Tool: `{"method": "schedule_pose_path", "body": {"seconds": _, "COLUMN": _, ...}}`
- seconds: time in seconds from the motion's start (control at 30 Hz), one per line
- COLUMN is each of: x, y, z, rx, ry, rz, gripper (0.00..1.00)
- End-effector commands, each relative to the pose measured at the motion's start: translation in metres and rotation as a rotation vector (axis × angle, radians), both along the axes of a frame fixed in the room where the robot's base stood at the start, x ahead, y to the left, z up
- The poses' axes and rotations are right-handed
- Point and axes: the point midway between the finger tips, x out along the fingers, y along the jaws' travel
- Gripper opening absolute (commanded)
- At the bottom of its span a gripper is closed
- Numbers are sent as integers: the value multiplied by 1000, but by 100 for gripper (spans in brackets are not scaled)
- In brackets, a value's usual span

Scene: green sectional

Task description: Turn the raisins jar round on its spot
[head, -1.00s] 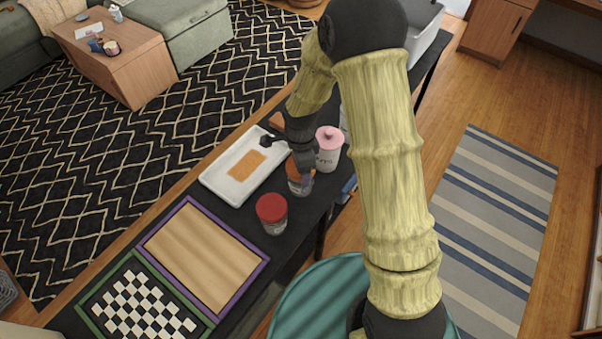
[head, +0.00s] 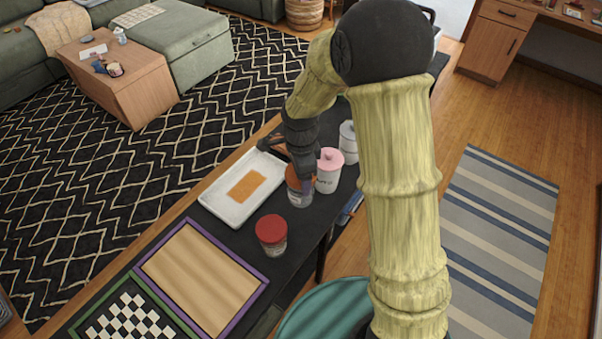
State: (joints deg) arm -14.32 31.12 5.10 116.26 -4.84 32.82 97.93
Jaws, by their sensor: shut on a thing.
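A jar with an orange-brown lid (head: 298,197) stands upright on the dark table. My gripper (head: 304,176) points down at its top and is shut on it; the fingers and wrist hide part of the lid. A second jar with a red lid (head: 271,236) stands apart, nearer the front. A white canister with a pink lid (head: 328,174) stands close beside the held jar on the right. The jar labels are too small to read, so I cannot tell by text which one holds raisins.
A white tray with an orange-brown patch (head: 215,205) lies left of the held jar. A purple-framed board (head: 200,275) and a checkered board (head: 125,318) lie toward the front. Another white canister (head: 348,140) stands behind the pink-lidded one. The long table (head: 300,240) has narrow edges.

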Motion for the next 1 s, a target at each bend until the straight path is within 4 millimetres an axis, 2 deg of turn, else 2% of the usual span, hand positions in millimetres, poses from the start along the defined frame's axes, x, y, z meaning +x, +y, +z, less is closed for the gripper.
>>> {"method": "schedule_pose_path", "body": {"seconds": 0.07, "x": 0, "y": 1, "z": 0, "rx": -1, "ry": 0, "rz": -37, "gripper": 34}}
{"method": "schedule_pose_path", "body": {"seconds": 0.4, "x": 0, "y": 0, "z": 3, "rx": -1, "ry": 1, "rz": -463, "gripper": 34}}
{"method": "schedule_pose_path", "body": {"seconds": 0.77, "x": 0, "y": 0, "z": 0, "rx": 0, "ry": -1, "rz": -502, "gripper": 34}}
{"method": "schedule_pose_path", "body": {"seconds": 1.0, "x": 0, "y": 1, "z": 3, "rx": -2, "ry": 1, "rz": -646, "gripper": 34}}
